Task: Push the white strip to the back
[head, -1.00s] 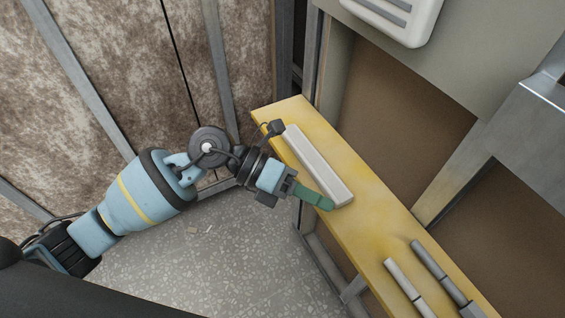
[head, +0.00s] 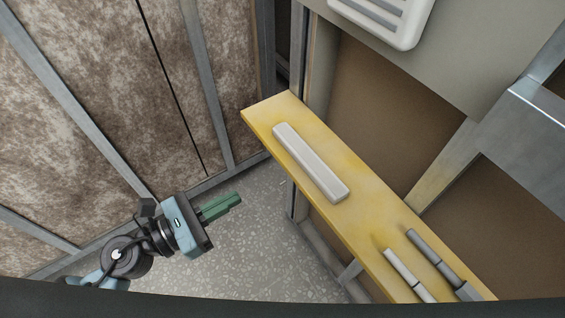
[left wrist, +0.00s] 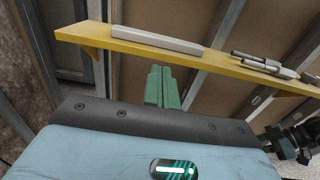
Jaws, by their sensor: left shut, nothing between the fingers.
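The white strip (head: 311,162) is a long, flat bar lying lengthwise on the yellow shelf (head: 358,232). In the head view, bare yellow shows on both of its long sides. It also shows in the left wrist view (left wrist: 158,40), beyond my fingers. My left gripper (head: 222,205) has green fingers closed together with nothing between them. It is off the shelf's front side, clear of the strip, over the floor in the picture. The closed fingers also show in the left wrist view (left wrist: 162,85). My right gripper (left wrist: 290,145) shows partly at that view's right edge; its fingers are unclear.
A light and a dark rod-like tool (head: 405,272) lie on the shelf's nearer right part. A vented white unit (head: 385,20) is on the wall above. Metal studs and brown panels stand behind the shelf. The speckled floor (head: 280,240) in front looks free.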

